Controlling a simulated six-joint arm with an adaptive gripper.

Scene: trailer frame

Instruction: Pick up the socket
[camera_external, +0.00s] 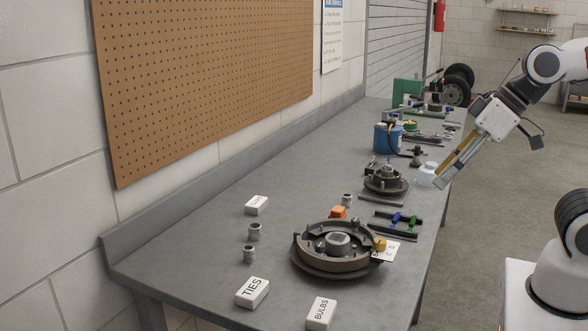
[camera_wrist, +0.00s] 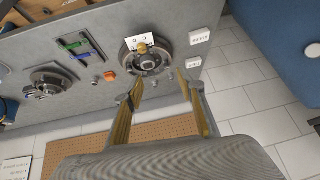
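Several small grey metal cylinders that look like sockets stand on the workbench in the external view. Two are left of the large brake drum assembly (camera_external: 335,262): a farther one (camera_external: 254,231) and a nearer one (camera_external: 249,254). Another grey cylinder (camera_external: 347,199) stands behind the drum, near an orange block (camera_external: 338,212). I cannot tell which one is meant. My gripper (camera_external: 441,183) is at the right side of the bench, pointing down-left, apart from these cylinders. In the wrist view my gripper (camera_wrist: 160,79) has its fingers spread with nothing held; the drum (camera_wrist: 148,63) shows beyond them.
White label boxes stand on the bench: TIES (camera_external: 252,292), BULBS (camera_external: 321,313) and another (camera_external: 256,205). The left-middle bench top is mostly clear.

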